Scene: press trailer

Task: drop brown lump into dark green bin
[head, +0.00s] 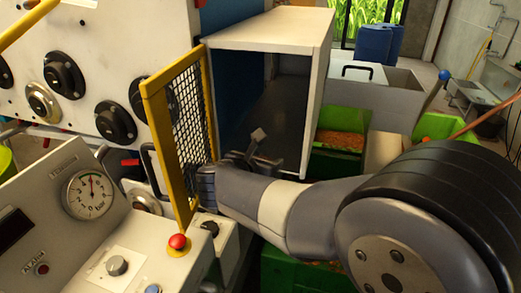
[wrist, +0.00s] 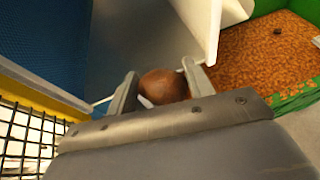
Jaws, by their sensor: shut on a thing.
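My gripper (head: 258,145) is at the open front of a pale box-shaped chamber, just right of its yellow mesh door. In the wrist view my gripper (wrist: 162,86) is shut on a rounded brown lump (wrist: 163,87), held between its two grey fingers. The lump cannot be made out in the head view. A green bin (head: 326,165) with orange-brown granules stands right of the chamber, its front wall dark green. A green-rimmed bin of granules also shows at the right of the wrist view (wrist: 297,101), apart from the lump.
The chamber (head: 270,28) has a pale side wall between my gripper and the green bin. The yellow mesh door (head: 190,110) stands open close on the left. A control panel with gauge and red button (head: 177,241) is at front left. A grey bin (head: 395,98) stands behind.

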